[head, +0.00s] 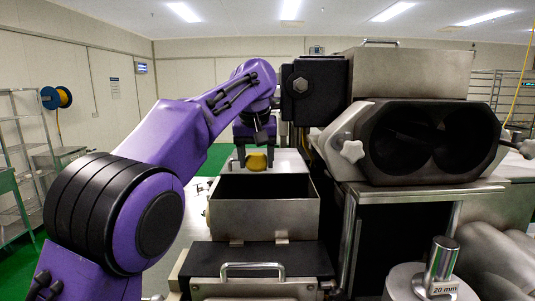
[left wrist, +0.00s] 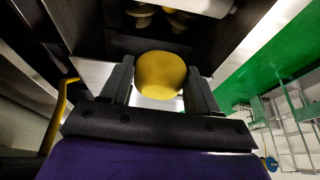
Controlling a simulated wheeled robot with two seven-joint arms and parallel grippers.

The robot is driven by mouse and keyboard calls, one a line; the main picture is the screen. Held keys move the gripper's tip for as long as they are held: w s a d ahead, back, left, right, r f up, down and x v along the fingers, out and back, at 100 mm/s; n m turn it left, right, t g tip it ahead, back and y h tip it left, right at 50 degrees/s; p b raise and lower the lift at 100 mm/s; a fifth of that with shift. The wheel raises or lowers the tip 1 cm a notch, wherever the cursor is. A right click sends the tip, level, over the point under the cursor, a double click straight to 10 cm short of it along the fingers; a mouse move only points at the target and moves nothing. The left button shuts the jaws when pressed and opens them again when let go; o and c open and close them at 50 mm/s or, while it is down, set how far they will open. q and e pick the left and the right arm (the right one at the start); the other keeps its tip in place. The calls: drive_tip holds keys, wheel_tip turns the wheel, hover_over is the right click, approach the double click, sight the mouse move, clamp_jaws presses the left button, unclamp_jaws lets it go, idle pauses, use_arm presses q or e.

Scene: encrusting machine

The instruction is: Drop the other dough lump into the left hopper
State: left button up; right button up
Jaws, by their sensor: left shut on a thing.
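My left gripper (head: 256,160) is shut on a yellow dough lump (head: 257,161) and holds it in the air above the far side of an open metal hopper (head: 265,218). In the left wrist view the dough lump (left wrist: 160,74) sits between the two fingers of the gripper (left wrist: 160,88). The hopper's dark inside shows in the head view, but its bottom is hidden. In the left wrist view, dark walls and pale rounded parts lie beyond the lump. My right gripper is not in view.
The machine's black double-bore block (head: 432,140) and metal housing (head: 415,72) stand close to the right of my left arm. A metal cylinder marked 20 mm (head: 441,262) stands at the front right. A wire rack (head: 25,130) is at the far left.

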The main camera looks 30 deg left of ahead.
use_arm(q)
drive_tip(key=f, duration=0.2)
drive_tip(key=s+f, duration=0.1)
drive_tip(key=f, duration=0.2)
drive_tip(key=shift+s+a+f, duration=0.1)
drive_tip(key=shift+a+f, duration=0.05)
drive_tip(key=shift+a, duration=0.05)
drive_tip(key=o, duration=1)
drive_tip(key=shift+s+r, duration=0.2)
drive_tip(key=shift+s, duration=0.15)
drive_tip(key=shift+o, duration=0.9)
drive_tip(key=shift+s+r, duration=0.25)
drive_tip(key=shift+s, duration=0.35)
drive_tip(key=v, duration=1)
drive_tip(key=shift+r, duration=0.2)
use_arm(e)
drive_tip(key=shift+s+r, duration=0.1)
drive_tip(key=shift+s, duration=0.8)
use_arm(q)
drive_tip(key=shift+s+d, duration=0.1)
drive_tip(key=shift+s, duration=0.05)
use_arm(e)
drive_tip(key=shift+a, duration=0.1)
